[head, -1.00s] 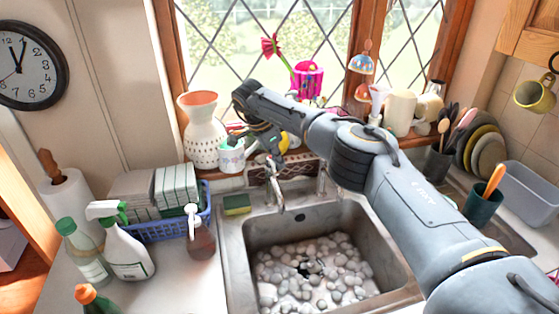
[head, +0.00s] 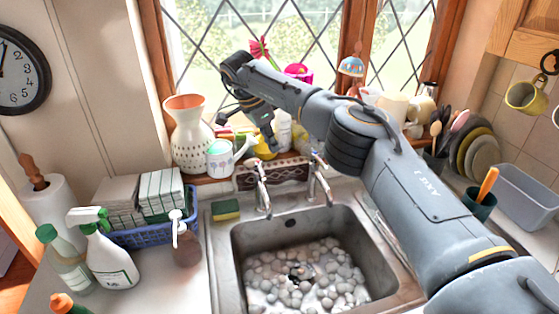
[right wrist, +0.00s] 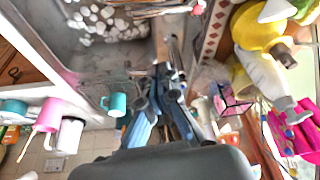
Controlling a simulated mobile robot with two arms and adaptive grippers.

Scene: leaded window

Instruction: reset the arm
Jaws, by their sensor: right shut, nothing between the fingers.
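My right arm crosses the head view from the lower right, over the sink. My right gripper (head: 268,138) hangs in front of the window sill, to the right of the white patterned mug-like can (head: 219,158). In the right wrist view the gripper (right wrist: 160,76) has its fingers together with nothing between them. My left gripper is in neither view. The arm hides part of the sill and window.
The steel sink (head: 219,262) holds many pale pebbles. A white vase (head: 187,140) stands on the sill. Spray bottles (head: 110,262) and a blue basket (head: 150,236) are left; plates (head: 470,150) and a grey tub (head: 527,198) are right.

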